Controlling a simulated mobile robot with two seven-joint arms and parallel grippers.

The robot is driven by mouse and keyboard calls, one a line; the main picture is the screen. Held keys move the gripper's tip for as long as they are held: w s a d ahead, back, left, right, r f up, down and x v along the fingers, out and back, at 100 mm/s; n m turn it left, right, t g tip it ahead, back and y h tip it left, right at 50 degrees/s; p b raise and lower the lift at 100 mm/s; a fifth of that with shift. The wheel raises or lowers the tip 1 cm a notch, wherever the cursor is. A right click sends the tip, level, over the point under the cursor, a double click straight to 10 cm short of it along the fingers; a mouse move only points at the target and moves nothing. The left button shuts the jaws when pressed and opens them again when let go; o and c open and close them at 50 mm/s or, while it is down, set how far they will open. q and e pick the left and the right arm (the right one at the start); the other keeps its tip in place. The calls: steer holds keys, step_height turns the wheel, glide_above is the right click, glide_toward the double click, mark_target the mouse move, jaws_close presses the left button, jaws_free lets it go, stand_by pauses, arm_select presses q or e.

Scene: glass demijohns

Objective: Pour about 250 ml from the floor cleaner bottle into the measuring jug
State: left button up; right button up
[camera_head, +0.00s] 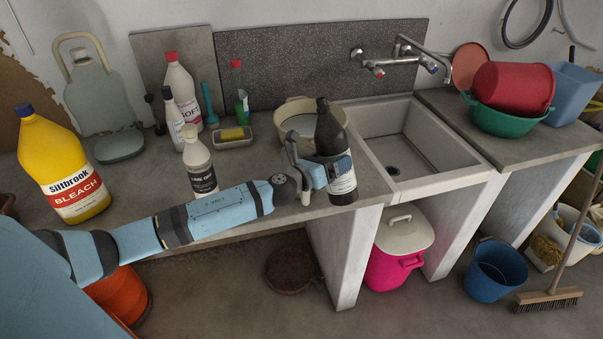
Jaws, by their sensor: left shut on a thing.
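A dark bottle (329,130) with a white and blue label is near the counter's front edge, left of the sink. Its label is too small to read, so I cannot tell for sure that it is the floor cleaner. It looks roughly upright; I cannot tell whether its base touches the counter. My left gripper (322,172) is shut on this bottle from its left side, low on the body. A round cream vessel (284,110) stands just behind the bottle, partly hidden by it; I cannot tell whether it is the measuring jug. My right gripper is out of view.
A yellow bleach bottle (62,168), a white lime bottle (199,164), a red-capped bottle (181,90) and a soap dish with a sponge (232,134) stand left on the counter. The sink (405,145) is empty. A pink bin (392,268) stands below.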

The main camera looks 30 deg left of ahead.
mark_target(326, 148)
arm_select(q)
steer(key=shift+b, duration=0.45)
steer(key=shift+r+p, duration=0.25)
steer(key=shift+p, duration=0.05)
step_height(326, 148, up, 3)
steer(key=m+p, duration=0.2)
steer(key=p, duration=0.1)
steer(key=shift+w+a+r+p, duration=0.1)
steer(key=shift+p, duration=0.25)
steer(key=shift+r+m, duration=0.4)
steer(key=shift+m, duration=0.3)
steer(key=shift+r+m, duration=0.35)
steer(key=shift+m, duration=0.15)
